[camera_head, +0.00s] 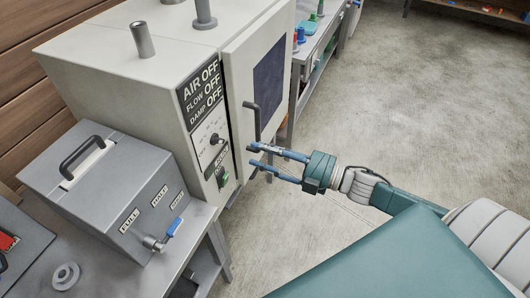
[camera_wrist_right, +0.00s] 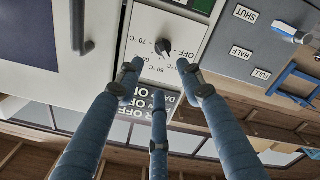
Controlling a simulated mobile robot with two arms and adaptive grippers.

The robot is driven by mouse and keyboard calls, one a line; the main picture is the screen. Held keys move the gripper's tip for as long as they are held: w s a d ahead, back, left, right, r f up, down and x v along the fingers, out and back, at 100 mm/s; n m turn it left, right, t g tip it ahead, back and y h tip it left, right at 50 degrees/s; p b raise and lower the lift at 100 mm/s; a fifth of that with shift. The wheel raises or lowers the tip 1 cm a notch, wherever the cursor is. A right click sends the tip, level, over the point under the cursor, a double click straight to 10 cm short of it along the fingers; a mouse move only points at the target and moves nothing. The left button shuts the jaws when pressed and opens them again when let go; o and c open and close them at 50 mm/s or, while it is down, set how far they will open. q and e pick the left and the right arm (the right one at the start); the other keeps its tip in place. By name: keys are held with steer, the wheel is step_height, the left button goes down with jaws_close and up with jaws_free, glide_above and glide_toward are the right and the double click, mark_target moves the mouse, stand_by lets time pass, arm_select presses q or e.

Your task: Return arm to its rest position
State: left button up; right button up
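My right gripper (camera_head: 256,156) is in front of the tall cream cabinet (camera_head: 110,75), its fingers spread and empty. The fingertips are near the lower end of the black door handle (camera_head: 252,118); the head view does not clearly show the gap. In the right wrist view my gripper's three fingers (camera_wrist_right: 158,80) are apart with nothing between them. Beyond them is the temperature dial (camera_wrist_right: 163,47), and the door handle (camera_wrist_right: 80,30) is off to the left, clear of the fingers. My left gripper is in neither view.
The cabinet door (camera_head: 262,70) looks closed. A grey box (camera_head: 120,195) with a blue-handled valve (camera_head: 174,227) stands on a metal bench (camera_head: 190,270) at left. A farther bench (camera_head: 325,35) holds small coloured items. Concrete floor (camera_head: 420,100) is open at right.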

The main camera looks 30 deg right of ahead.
steer(key=shift+s+d, duration=0.2)
steer(key=shift+s, duration=0.05)
stand_by(0.3)
steer(key=d+f+m+h, duration=0.3)
steer(key=d+f, duration=0.2)
steer(key=f, duration=0.4)
steer(key=d+f+m+h, duration=0.3)
steer(key=d+f+h, duration=0.1)
steer(key=f, duration=0.5)
steer(key=s+d+f+m+g+h, duration=0.2)
steer(key=s+f, duration=0.2)
steer(key=f, duration=0.5)
steer(key=s+d+f+m+g+h, duration=0.15)
steer(key=s+f, duration=0.25)
steer(key=f, duration=0.4)
steer(key=s+a+f+m+g+b, duration=0.1)
steer(key=s+a+f+m+g, duration=0.25)
steer(key=s+f, duration=1)
steer(key=s+a+f+g, duration=0.3)
steer(key=s+a+f, duration=0.2)
steer(key=s, duration=0.5)
steer(key=s+a+f+m+g, duration=0.1)
steer(key=s+a+f+g, duration=0.2)
steer(key=s, duration=0.7)
steer(key=shift+a+f, duration=0.85)
steer(key=shift+a, duration=0.3)
